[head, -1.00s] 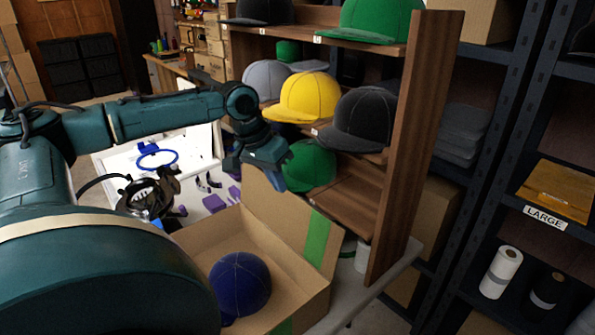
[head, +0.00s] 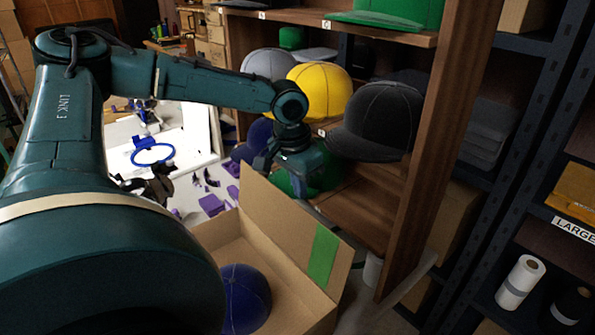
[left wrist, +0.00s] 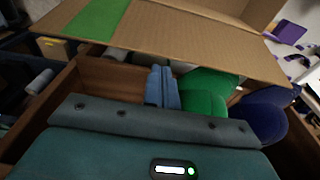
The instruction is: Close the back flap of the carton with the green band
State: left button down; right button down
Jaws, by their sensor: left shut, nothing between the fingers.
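The carton (head: 215,234) with the green band (head: 322,256) stands open at the bottom centre of the head view, with a dark blue cap (head: 246,300) inside. Its back flap (head: 280,222) stands up, leaning outward toward the shelf; the green band crosses its right part. My left gripper (head: 308,170) is shut and empty, just beyond the flap's top edge, between it and the shelf. In the left wrist view the shut fingers (left wrist: 162,88) show below the flap (left wrist: 185,35); I cannot tell whether they touch it. My right gripper is not in view.
A wooden shelf (head: 440,150) with yellow, black, grey and green caps stands close behind the carton and my gripper. A white-topped table (head: 190,130) with purple pieces and a blue ring lies at left. A dark metal rack (head: 535,130) stands at right.

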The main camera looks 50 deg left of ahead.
pick_arm(q)
jog(key=f, duration=0.3)
jog(key=shift+w, duration=0.25)
jog(key=shift+a+r, duration=0.1)
